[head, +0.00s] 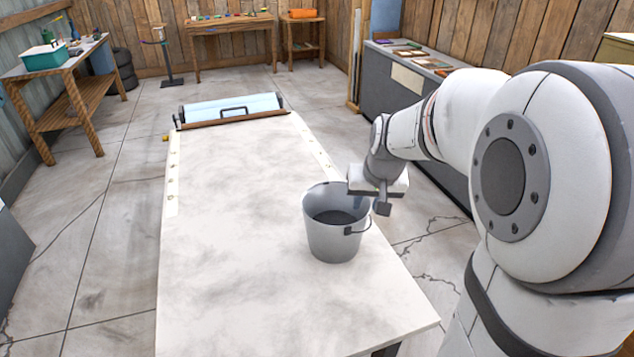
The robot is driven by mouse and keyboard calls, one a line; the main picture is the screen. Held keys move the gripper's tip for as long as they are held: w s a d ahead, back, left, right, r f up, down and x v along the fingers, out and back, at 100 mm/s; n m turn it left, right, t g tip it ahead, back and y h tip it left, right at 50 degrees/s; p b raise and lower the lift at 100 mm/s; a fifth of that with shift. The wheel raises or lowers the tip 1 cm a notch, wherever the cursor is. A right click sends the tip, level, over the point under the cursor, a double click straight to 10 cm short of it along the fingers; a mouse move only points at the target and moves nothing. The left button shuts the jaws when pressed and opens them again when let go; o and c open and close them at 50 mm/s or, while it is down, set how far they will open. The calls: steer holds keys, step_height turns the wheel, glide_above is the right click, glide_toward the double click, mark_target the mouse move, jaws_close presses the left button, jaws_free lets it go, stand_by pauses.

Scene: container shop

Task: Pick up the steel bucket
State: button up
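The steel bucket (333,238) is grey and stands upright on the pale worktable, toward its near right side. Its open top faces up and its inside looks dark and empty. A small dark handle fitting shows on its right side. My gripper (378,202) is at the bucket's upper right, by the rim. One dark finger points down just outside the rim. The other finger is not clearly visible, so I cannot tell how far the gripper is open or whether it touches the rim.
The worktable (225,215) is otherwise clear up to a blue-topped device with a black handle (233,107) at its far end. A grey counter (400,85) with trays stands behind my arm. A wooden workbench (65,95) is at the far left.

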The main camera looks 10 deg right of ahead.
glide_toward(366, 209)
steer(key=x, duration=0.2)
steer(key=shift+w+a+f, duration=0.1)
steer(key=shift+w+f, duration=0.1)
steer(key=shift+w, duration=0.1)
steer(key=shift+w+f+m, duration=0.2)
steer(key=shift+m, duration=0.1)
steer(key=x, duration=0.7)
steer(key=shift+s+f, duration=0.15)
steer(key=shift+f, duration=0.15)
steer(key=shift+c, duration=0.3)
jaws_close()
steer(key=shift+r, duration=0.1)
